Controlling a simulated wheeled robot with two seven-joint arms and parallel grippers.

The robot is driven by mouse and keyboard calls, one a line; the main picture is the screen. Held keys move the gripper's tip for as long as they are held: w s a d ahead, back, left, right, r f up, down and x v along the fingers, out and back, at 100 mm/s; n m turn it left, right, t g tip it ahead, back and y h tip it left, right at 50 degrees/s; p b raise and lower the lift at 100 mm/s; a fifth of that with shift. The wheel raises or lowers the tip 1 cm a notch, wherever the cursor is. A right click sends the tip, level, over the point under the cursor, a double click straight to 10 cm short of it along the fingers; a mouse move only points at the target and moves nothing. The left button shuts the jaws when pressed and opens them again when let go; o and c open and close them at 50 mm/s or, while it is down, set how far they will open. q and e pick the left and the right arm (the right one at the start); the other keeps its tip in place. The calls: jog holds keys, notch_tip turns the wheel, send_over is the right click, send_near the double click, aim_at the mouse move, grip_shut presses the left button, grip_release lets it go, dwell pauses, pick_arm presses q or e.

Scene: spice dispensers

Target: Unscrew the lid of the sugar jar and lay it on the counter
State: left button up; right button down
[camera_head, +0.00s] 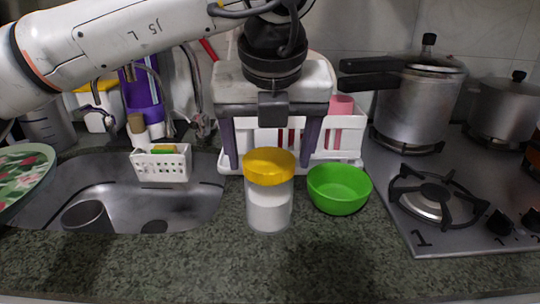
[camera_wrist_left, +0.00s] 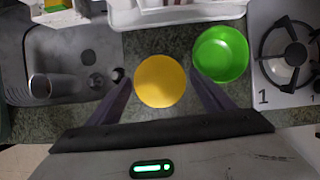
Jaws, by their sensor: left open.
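The sugar jar (camera_head: 269,207) is clear with white contents and stands upright on the counter, between the sink and a green bowl. Its yellow lid (camera_head: 269,166) is on top; from above it shows as a yellow disc in the left wrist view (camera_wrist_left: 160,81). My left gripper (camera_head: 272,162) points down over the jar with its fingers wide open. In the left wrist view the fingers (camera_wrist_left: 159,88) are on either side of the lid, with gaps between them and it. The speckled counter (camera_head: 180,266) has bare room in front of the jar. My right gripper is not in view.
The green bowl (camera_head: 339,189) stands close to the jar's right. A white rack (camera_head: 351,147) is behind the jar. The sink (camera_head: 110,199) is to the left, with a white basket (camera_head: 162,166) at its back edge. The stove (camera_head: 470,200) with a pressure cooker (camera_head: 414,105) is to the right.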

pick_arm(q)
jog(key=m, duration=0.1)
jog(key=m+h, duration=0.1)
jog(key=m, duration=0.2)
jog(key=shift+a+h, duration=0.25)
jog(key=shift+h, duration=0.15)
jog(key=m+g+h+p, duration=0.1)
jog(key=m, duration=0.3)
jog(key=shift+w+m, duration=0.1)
jog(key=shift+m, duration=0.2)
jog(key=shift+c, duration=0.5)
jog(key=c, duration=0.8)
